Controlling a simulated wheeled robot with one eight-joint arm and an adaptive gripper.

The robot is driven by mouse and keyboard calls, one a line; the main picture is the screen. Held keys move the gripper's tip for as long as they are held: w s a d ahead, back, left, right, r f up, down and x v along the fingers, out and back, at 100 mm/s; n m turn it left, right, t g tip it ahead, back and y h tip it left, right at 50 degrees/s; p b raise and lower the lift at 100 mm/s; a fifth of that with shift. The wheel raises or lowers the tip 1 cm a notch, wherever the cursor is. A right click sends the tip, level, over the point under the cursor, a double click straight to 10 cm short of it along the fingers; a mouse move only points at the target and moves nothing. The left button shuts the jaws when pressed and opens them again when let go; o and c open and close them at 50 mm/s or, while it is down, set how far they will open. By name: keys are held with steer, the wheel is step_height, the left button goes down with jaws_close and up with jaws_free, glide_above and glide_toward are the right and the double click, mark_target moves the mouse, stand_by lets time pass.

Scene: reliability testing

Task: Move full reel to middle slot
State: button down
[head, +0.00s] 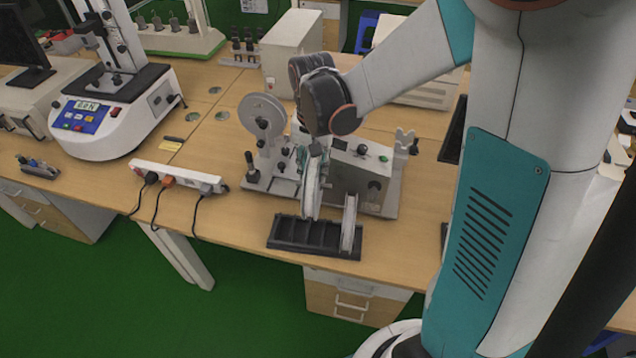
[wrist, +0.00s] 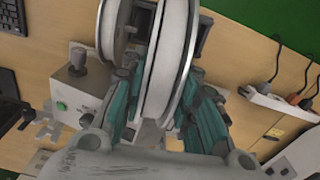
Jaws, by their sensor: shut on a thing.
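My gripper (head: 317,152) points down over the front of the table and is shut on a white reel (head: 311,188), which stands upright on edge. The held reel's lower edge overlaps the middle part of the black slotted rack (head: 285,243); I cannot tell whether it touches the rack. A second white reel (head: 349,224) stands upright in the rack's right end, apart from the held one. In the wrist view, the held reel (wrist: 168,60) sits between the teal fingers (wrist: 160,105), with the second reel (wrist: 111,30) to its left.
Behind the rack stands a winding machine with a grey box (head: 358,178) and a mounted reel (head: 262,116). A white power strip (head: 178,176) with cables lies to the left. The rack is close to the table's front edge. Some tabletop left of the rack is clear.

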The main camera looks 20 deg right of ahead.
steer(key=f+b, duration=0.1)
steer(key=f, duration=0.2)
steer(key=f+b, duration=0.2)
steer(key=f, duration=0.1)
steer(key=f+b, duration=0.1)
steer(key=f, duration=0.2)
steer(key=shift+w+d, duration=0.3)
steer(key=shift+w, duration=0.1)
steer(key=shift+f+b, duration=1.15)
steer(key=shift+f, duration=0.45)
steer(key=shift+s+f, duration=0.1)
steer(key=shift+f+b, duration=0.8)
steer(key=shift+b, duration=0.15)
steer(key=shift+f, duration=0.2)
steer(key=shift+f+b, duration=0.6)
steer(key=shift+b, duration=0.1)
steer(key=shift+f, duration=0.1)
steer(key=shift+f+b, duration=0.25)
steer(key=shift+b, duration=0.15)
